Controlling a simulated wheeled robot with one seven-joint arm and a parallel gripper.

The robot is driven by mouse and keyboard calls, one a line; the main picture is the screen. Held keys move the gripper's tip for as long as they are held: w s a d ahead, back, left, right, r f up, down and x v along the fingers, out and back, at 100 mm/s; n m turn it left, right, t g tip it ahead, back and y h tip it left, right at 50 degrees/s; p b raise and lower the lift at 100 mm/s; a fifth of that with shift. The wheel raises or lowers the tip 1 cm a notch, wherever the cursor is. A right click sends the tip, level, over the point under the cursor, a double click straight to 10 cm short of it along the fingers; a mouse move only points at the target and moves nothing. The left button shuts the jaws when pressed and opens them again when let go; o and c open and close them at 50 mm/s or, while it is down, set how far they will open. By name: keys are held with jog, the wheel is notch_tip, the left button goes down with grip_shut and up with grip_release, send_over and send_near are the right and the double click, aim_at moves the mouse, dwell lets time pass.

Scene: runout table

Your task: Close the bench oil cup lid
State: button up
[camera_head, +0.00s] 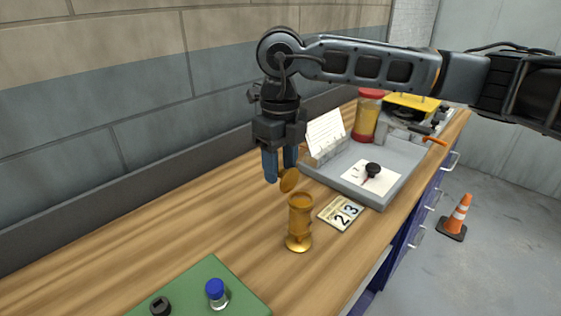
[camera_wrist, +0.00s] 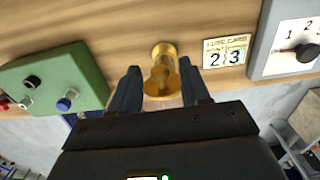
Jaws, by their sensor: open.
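The brass oil cup (camera_head: 299,222) stands upright on the wooden bench, and its round lid (camera_head: 289,180) is raised and tilted open above the rim, on the left side. In the wrist view the oil cup (camera_wrist: 163,52) shows between and beyond my fingers, with the lid (camera_wrist: 160,84) nearer to me. My gripper (camera_head: 280,166) is open and empty, pointing down just above and behind the lid. In the head view the fingers come close to the lid; I cannot tell whether they touch it.
A card with the number 23 (camera_head: 341,213) lies right of the cup. A grey tray (camera_head: 376,196) with paper and a dark knob is behind it. The bench left of the cup is clear.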

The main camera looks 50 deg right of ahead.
grip_shut()
dwell(0.3)
